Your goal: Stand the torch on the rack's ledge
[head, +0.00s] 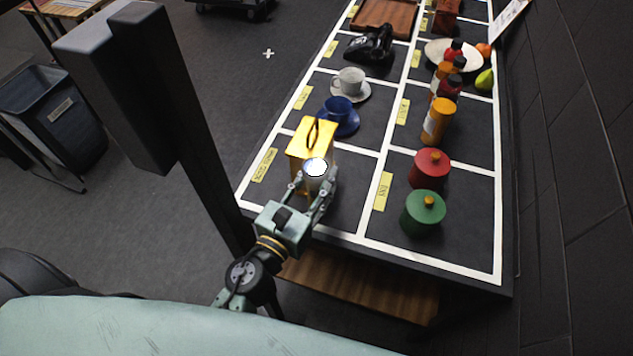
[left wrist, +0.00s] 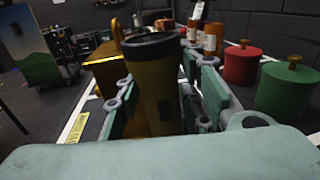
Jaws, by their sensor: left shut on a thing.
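My left gripper (head: 314,186) is shut on an upright cylinder that looks like the torch (head: 316,168), with a bright round top, over the near left part of the table. In the left wrist view the torch (left wrist: 155,85) has a dark yellow body and a wide black head, between the fingers of my left gripper (left wrist: 160,108). Its lower end is hidden, so I cannot tell whether it touches the table. No rack or ledge is clearly recognisable. My right gripper is not in view.
A yellow box with a loop handle (head: 303,143) stands right beside the torch. The dark table (head: 345,205) has white-lined compartments. Red (head: 430,168) and green (head: 423,212) lidded pots stand to the right; a blue cup (head: 338,110) stands behind. The near left compartment has bare room.

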